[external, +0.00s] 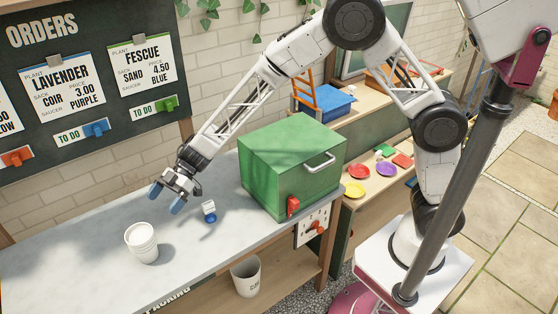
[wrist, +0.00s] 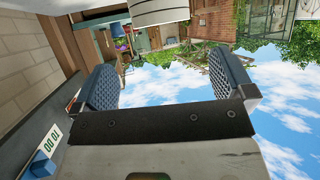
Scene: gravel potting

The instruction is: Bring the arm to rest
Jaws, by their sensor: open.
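My gripper (external: 165,198) is above the grey bench (external: 70,262) at its left-middle part, with its two blue fingertips spread apart. It is empty. My arm reaches from the right over the green box to the bench. A stack of white cups (external: 142,244) stands on the bench, below and left of the fingers and apart from them. A small white and blue item (external: 209,212) is on the bench to the right.
A green box (external: 292,165) with a handle and red latch stands on the bench's right end. A lever panel (external: 313,228) is on the bench front. A white bin (external: 246,276) sits below. Coloured saucers (external: 358,171) lie on another table. An orders board (external: 95,75) hangs behind.

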